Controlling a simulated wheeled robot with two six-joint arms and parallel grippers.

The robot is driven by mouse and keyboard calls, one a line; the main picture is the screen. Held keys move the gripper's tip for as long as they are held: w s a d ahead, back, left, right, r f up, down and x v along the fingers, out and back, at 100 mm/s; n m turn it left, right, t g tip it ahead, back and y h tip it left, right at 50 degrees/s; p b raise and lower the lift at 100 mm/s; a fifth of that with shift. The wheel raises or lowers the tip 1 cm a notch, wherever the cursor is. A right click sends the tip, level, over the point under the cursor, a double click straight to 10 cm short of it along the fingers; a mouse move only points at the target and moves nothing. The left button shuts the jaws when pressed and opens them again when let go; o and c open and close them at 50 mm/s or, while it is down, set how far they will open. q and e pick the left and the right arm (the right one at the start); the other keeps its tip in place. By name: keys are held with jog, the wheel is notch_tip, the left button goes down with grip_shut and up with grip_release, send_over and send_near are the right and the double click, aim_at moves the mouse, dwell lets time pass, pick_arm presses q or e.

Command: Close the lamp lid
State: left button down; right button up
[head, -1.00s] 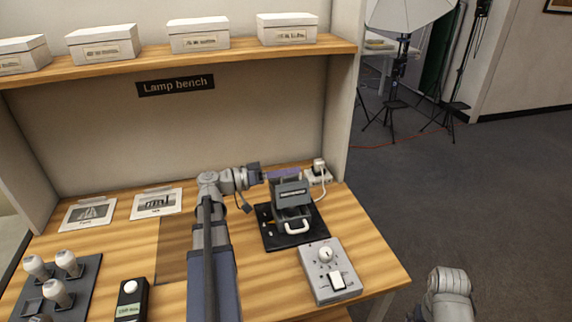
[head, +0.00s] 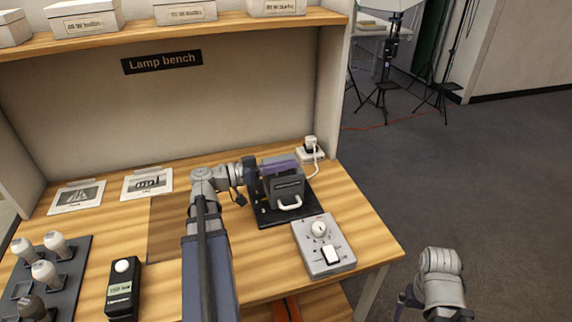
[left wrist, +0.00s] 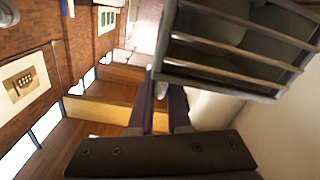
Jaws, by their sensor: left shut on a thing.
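The lamp housing (head: 286,190) is a dark grey box with a white handle, on a black base (head: 262,218) at the bench's right end. Its lid, a grey slatted part in the left wrist view (left wrist: 235,50), sits over the box. I cannot tell from the head view whether it is fully down. My left gripper (head: 280,163) comes from the left, with purple fingers along the lid's top rear. It is shut on the lid, and the grip point is mostly hidden. My right gripper (head: 404,301) is off the bench at lower right, and its fingers are mostly hidden.
A grey control box (head: 323,246) with a knob and white switch stands in front of the housing. A socket with a white plug (head: 311,149) is behind it. Bulbs in a dark tray (head: 75,265) and a black meter (head: 123,290) are at left. A shelf (head: 180,36) runs above.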

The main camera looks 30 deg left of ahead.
pick_arm(q)
jog(key=shift+s+d+f, duration=0.2)
jog(key=c, duration=0.9)
grip_release()
jog(key=shift+a, duration=0.15)
jog(key=shift+s+a+r, duration=0.1)
jog(key=shift+s+a, duration=0.15)
jog(key=shift+s, duration=0.05)
jog(key=v, duration=0.6)
jog(key=shift+s+a, duration=0.25)
jog(key=shift+s, duration=0.1)
